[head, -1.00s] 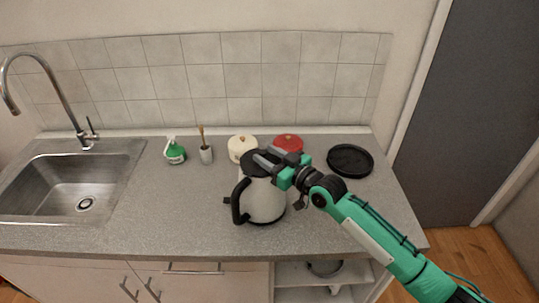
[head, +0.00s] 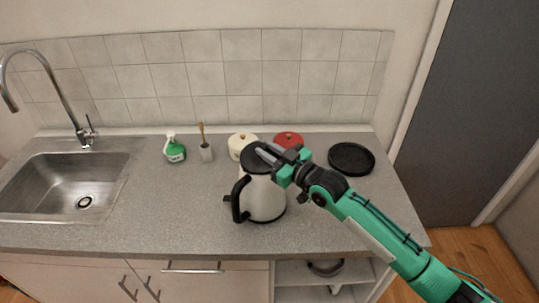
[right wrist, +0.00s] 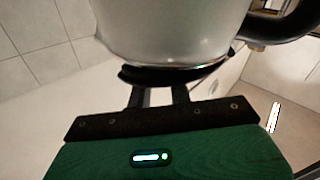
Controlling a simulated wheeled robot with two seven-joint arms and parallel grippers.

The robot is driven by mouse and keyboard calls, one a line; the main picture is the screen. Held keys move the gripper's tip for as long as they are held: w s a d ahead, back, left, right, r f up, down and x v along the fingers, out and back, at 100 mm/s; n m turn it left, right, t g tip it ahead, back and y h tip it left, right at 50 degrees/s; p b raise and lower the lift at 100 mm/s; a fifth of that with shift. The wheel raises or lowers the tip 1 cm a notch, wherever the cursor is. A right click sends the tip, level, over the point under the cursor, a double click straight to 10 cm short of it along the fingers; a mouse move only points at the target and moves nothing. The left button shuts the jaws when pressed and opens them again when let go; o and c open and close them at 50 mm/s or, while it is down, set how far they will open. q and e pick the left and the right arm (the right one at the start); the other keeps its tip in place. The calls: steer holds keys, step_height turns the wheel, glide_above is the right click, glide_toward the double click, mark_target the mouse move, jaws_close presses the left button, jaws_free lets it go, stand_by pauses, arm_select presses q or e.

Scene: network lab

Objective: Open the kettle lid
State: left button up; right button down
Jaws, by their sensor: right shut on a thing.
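The white kettle (head: 265,198) stands upright on the counter, with its black handle (head: 238,198) toward the left. Its black lid (head: 254,161) is on top; how far it is raised is hard to tell. My right gripper (head: 268,152) reaches in from the right, its fingers at the lid's far right edge and shut on it. In the right wrist view the kettle body (right wrist: 175,28) appears upside down, with the dark lid (right wrist: 170,76) at the fingertips (right wrist: 158,88). The left gripper is not in view.
A cream pot (head: 238,146) and a red pot (head: 289,140) stand behind the kettle. A black round pan (head: 351,158) lies to the right. A green spray bottle (head: 175,150), a brush holder (head: 206,153) and the sink (head: 70,190) are left. The front left counter is clear.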

mark_target(263, 164)
steer(key=n, duration=0.1)
steer(key=s+r+n+b, duration=0.1)
steer(key=shift+a+r+n+y, duration=0.15)
steer(key=shift+a+n+y, duration=0.15)
steer(key=shift+n, duration=0.1)
steer(key=n, duration=0.2)
steer(key=s+a+r+n+b, duration=0.1)
steer(key=n, duration=0.1)
steer(key=shift+s+r+y, duration=0.2)
steer(key=shift+y, duration=0.1)
steer(key=s+n, duration=0.1)
steer(key=a+n+y+b, duration=0.1)
steer(key=n, duration=0.1)
steer(key=shift+s+r+n, duration=0.3)
steer(key=shift+s+r, duration=0.05)
steer(key=shift+r, duration=0.05)
steer(key=shift+s+a+n+g+b, duration=0.15)
steer(key=shift+s+a+n+g, duration=0.15)
steer(key=shift+n, duration=0.45)
steer(key=shift+s+a+n+g+b, duration=0.1)
steer(key=shift+s+a+n+b, duration=0.2)
steer(key=shift+n, duration=0.45)
steer(key=shift+s, duration=0.1)
steer(key=c, duration=1.3)
jaws_free()
steer(key=shift+r, duration=0.1)
steer(key=shift+d, duration=0.1)
